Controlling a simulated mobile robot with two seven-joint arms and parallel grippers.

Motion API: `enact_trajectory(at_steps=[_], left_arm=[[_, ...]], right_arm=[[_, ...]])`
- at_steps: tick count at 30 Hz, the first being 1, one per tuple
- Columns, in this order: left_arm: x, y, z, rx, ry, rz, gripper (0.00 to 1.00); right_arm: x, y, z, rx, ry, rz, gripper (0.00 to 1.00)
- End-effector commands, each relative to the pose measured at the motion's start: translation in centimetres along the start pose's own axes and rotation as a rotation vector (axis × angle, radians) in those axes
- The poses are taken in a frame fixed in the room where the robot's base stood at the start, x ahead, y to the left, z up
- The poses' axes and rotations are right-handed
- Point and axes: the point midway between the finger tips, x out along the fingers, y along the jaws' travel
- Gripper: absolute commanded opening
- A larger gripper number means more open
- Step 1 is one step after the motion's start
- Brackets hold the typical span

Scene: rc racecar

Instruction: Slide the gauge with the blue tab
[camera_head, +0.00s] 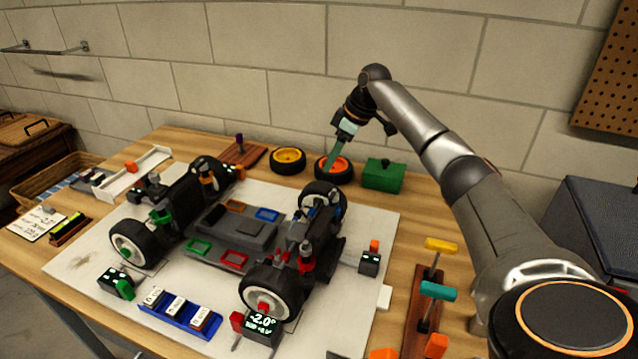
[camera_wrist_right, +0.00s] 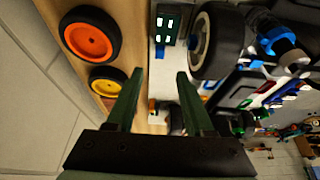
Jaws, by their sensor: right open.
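The gauge with the blue tab (camera_wrist_right: 167,27) shows at the top of the right wrist view, a dark block with lit green marks beside a car wheel (camera_wrist_right: 215,42). Its blue tab (camera_wrist_right: 159,53) points down the picture, toward the gap between my fingers. I cannot make out this gauge in the head view. My right gripper (camera_head: 331,163) hangs over the back of the table near the orange-rimmed wheel. In the wrist view its green fingers (camera_wrist_right: 160,73) are apart with nothing between them, and the gauge lies beyond the tips. My left gripper is not in view.
The racecar (camera_head: 235,228) stands on a white board. Gauges with red (camera_head: 263,325), green (camera_head: 116,283) and orange (camera_head: 370,262) parts stand around it. Loose wheels with yellow (camera_head: 288,160) and orange (camera_head: 333,169) rims and a green box (camera_head: 382,176) line the back edge.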

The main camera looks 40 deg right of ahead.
Motion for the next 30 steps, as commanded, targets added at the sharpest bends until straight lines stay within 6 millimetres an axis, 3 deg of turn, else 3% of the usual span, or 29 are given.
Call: enact_trajectory(at_steps=[6,12,18,26,30], left_arm=[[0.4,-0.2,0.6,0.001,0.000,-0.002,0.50],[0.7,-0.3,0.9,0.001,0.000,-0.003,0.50],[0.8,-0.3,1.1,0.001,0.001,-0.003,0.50],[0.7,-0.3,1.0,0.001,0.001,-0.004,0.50],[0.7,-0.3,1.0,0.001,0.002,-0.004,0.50]], right_arm=[[4.9,-0.1,0.1,0.001,-0.003,-0.002,0.53],[7.9,0.0,0.1,0.001,-0.001,-0.001,0.53],[9.1,0.0,0.0,-0.001,0.000,0.001,0.53],[9.2,0.0,0.0,0.000,0.000,0.001,0.53],[9.2,0.0,0.0,0.000,0.000,0.001,0.38]])
